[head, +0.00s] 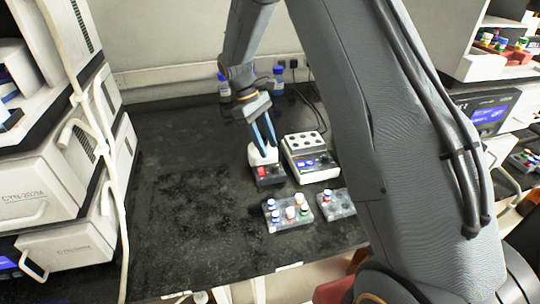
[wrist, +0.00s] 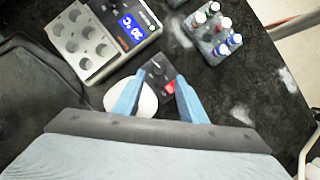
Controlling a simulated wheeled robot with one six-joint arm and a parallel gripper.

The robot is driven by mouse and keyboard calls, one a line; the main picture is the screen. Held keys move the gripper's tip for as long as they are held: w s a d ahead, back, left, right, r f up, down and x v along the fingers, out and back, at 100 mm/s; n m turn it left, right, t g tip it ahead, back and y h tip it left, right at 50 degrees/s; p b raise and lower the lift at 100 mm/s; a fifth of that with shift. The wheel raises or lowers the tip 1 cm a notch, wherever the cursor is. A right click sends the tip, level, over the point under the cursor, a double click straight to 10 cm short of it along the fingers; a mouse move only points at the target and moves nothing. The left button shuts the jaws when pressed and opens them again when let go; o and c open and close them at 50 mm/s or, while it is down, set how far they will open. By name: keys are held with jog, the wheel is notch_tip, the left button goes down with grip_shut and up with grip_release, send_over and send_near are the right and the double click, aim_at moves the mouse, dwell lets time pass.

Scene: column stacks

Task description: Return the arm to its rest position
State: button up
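My gripper (head: 265,147) is at the middle of the dark bench, pointing down, with its two blue fingers apart. The wrist view also shows my gripper (wrist: 159,78) with nothing held between the fingers. Below it stands a small device with a white top and a black front with a red switch (head: 268,176). In the wrist view the device (wrist: 158,70) lies between and beyond the fingertips, partly hidden by them. I cannot tell whether the fingers touch it. My arm reaches forward over the bench.
A white heater block with a lit blue display (head: 312,172) stands right of the device. Racks of capped tubes (head: 288,222) (head: 337,205) are in front. Blue-capped bottles (head: 224,88) stand by the back wall. White machines (head: 60,190) flank the left. The bench's left part is clear.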

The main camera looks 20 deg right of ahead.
jog(key=shift+w+a+r, duration=0.1)
jog(key=shift+r, duration=0.4)
jog(key=s+d+r+m+t+y, duration=0.1)
jog(key=s+m, duration=0.3)
jog(key=s, duration=0.8)
jog(key=s+d+r+m+t+y, duration=0.1)
jog(key=s+r+m+t+y, duration=0.1)
jog(key=s, duration=0.9)
jog(key=m+t, duration=0.1)
jog(key=m, duration=0.1)
jog(key=shift+s+d+r+m, duration=0.2)
jog(key=shift+s+r+m, duration=0.2)
